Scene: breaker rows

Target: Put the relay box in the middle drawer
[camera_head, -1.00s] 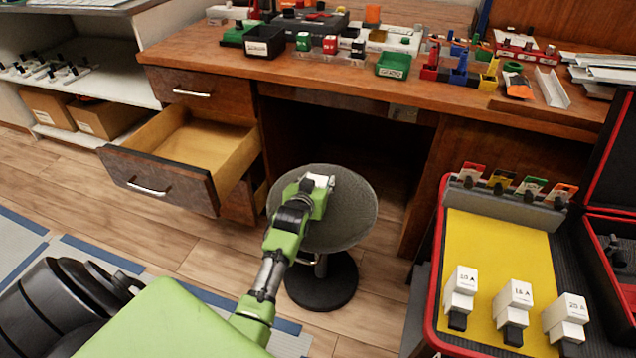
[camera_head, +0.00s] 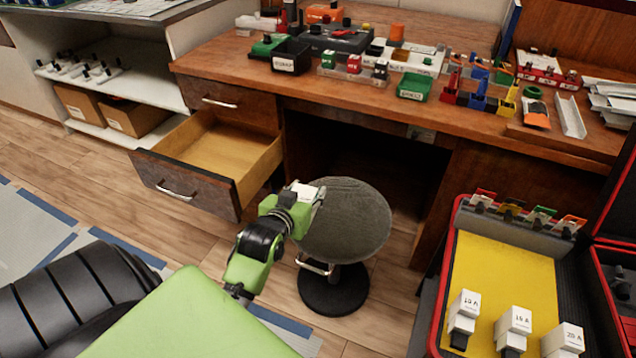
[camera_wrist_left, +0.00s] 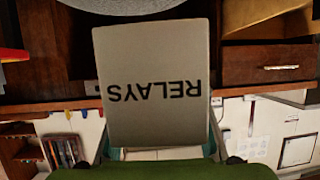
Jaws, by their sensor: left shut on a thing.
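The relay box (camera_wrist_left: 152,85) is a pale grey box marked RELAYS, upside down in the left wrist view. My left gripper (camera_wrist_left: 160,143) is shut on it. In the head view only a small white part of the box (camera_head: 303,190) shows at the end of my left gripper (camera_head: 310,196), above the left edge of the stool seat. The middle drawer (camera_head: 225,155) of the desk's left pedestal is pulled out, and its visible floor is bare. The box is to the right of the drawer, outside it. My right gripper is not in view.
A round grey stool (camera_head: 345,225) stands right of the open drawer, below my gripper. The drawer above (camera_head: 225,98) is shut. The desk top (camera_head: 340,88) holds bins and electrical parts. A red-edged case (camera_head: 450,215) with white breakers is at the right.

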